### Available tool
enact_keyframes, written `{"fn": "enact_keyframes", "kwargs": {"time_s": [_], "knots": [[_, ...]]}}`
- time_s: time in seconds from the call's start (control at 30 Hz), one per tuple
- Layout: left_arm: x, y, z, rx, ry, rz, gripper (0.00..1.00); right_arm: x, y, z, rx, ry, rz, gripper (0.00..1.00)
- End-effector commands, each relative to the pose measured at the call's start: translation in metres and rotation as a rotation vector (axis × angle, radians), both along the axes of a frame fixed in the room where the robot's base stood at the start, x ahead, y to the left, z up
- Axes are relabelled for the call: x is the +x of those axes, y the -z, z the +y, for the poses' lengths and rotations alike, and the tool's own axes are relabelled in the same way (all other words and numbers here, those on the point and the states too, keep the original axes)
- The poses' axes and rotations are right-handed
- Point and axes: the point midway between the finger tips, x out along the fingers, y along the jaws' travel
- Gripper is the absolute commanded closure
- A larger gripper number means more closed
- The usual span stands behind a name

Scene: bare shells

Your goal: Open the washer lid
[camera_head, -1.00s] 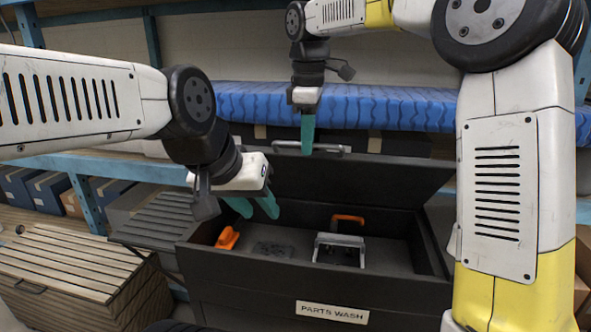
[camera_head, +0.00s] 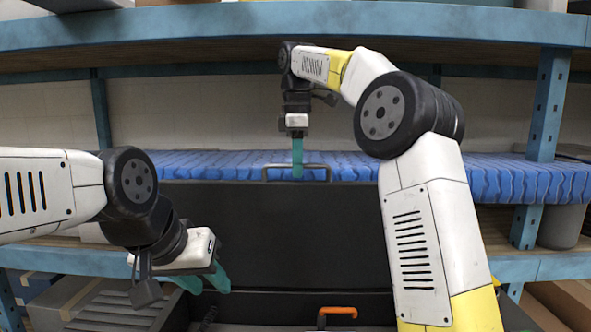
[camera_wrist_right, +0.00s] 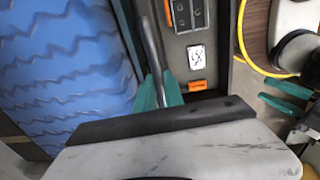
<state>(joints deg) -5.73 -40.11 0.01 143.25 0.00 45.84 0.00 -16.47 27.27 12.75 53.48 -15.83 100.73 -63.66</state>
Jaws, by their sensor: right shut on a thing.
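The washer lid (camera_head: 285,230) is a dark panel standing steeply raised in the head view. Its metal bar handle (camera_head: 315,168) is at the top edge, and it also shows in the right wrist view (camera_wrist_right: 152,45). My right gripper (camera_head: 298,172) is shut on this handle, with its teal fingers (camera_wrist_right: 159,92) on either side of the bar. My left gripper (camera_head: 206,283) is open and empty, in front of the lid's lower left. The washer's basin is mostly below the head view; an orange clip (camera_head: 338,311) shows in it.
Behind the lid a blue wavy pad (camera_head: 440,180) lies on a blue shelf rack (camera_head: 550,110). A grey slatted box (camera_head: 115,305) stands at lower left. In the right wrist view a yellow hose (camera_wrist_right: 243,50) runs beside the basin.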

Motion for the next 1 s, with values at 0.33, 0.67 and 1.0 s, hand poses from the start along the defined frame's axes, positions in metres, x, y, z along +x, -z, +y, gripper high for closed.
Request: {"fn": "enact_keyframes", "kwargs": {"time_s": [0.33,0.67,1.0], "knots": [[0.0,0.0,0.0,0.0,0.0,0.0,0.64,0.002,0.002,-0.002,-0.005,0.001,0.004,1.0],[0.0,0.0,0.0,0.0,0.0,0.0,0.64,0.002,0.0,0.0,-0.002,0.0,0.002,0.66],[0.0,0.0,0.0,0.0,0.0,0.0,0.64,0.002,-0.007,0.001,0.0,-0.001,0.0,0.66]]}}
